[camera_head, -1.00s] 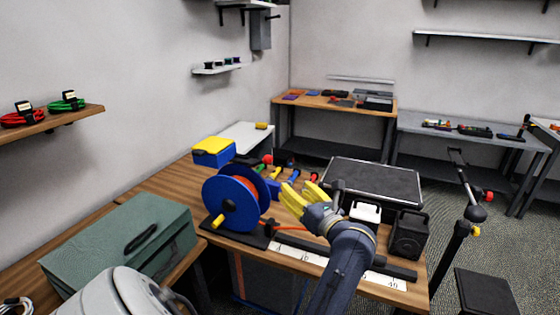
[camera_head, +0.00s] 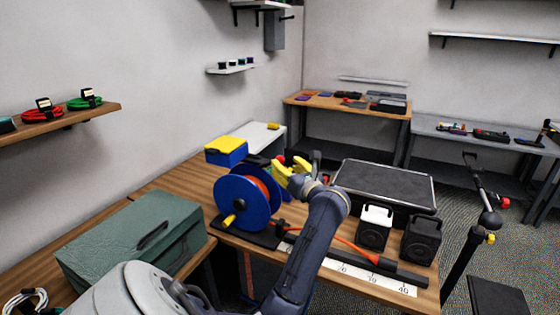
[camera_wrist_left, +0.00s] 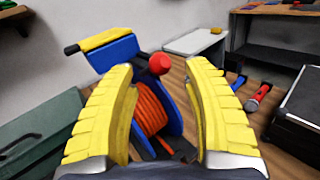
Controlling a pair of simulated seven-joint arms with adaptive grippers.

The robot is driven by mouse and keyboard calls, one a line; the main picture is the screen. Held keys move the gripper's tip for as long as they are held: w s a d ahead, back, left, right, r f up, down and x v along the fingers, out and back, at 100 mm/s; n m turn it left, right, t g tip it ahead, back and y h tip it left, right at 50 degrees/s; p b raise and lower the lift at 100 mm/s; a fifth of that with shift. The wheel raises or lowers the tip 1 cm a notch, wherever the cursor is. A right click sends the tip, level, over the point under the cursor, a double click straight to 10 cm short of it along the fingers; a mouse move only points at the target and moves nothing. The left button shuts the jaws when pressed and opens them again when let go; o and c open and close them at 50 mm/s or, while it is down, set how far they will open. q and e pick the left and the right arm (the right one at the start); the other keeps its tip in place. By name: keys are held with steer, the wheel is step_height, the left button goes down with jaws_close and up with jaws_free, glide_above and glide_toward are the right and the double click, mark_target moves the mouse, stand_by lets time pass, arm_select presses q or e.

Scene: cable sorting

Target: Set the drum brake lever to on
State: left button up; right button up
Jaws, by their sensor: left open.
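The blue drum (camera_head: 240,202) wound with orange cable stands on a dark base on the wooden bench; the wrist view shows its orange windings (camera_wrist_left: 150,108). A red knob (camera_wrist_left: 160,63), apparently the end of the brake lever, shows beyond the windings, between my finger lines in the wrist view. In the head view only a bit of red shows beside my fingers, and the lever's shaft is mostly hidden. My left gripper (camera_head: 292,170) is open, yellow fingers spread, just behind and right of the drum. It also shows in the wrist view (camera_wrist_left: 165,100), with nothing clearly held.
A blue box with a yellow top (camera_head: 226,150) stands behind the drum. An orange cable (camera_head: 340,239) runs right across the bench past a white ruler (camera_head: 370,280). A green toolbox (camera_head: 130,240) is left.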

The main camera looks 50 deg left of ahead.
mark_target(282, 161)
arm_select(q)
steer(key=shift+x, duration=2.35)
jaws_close()
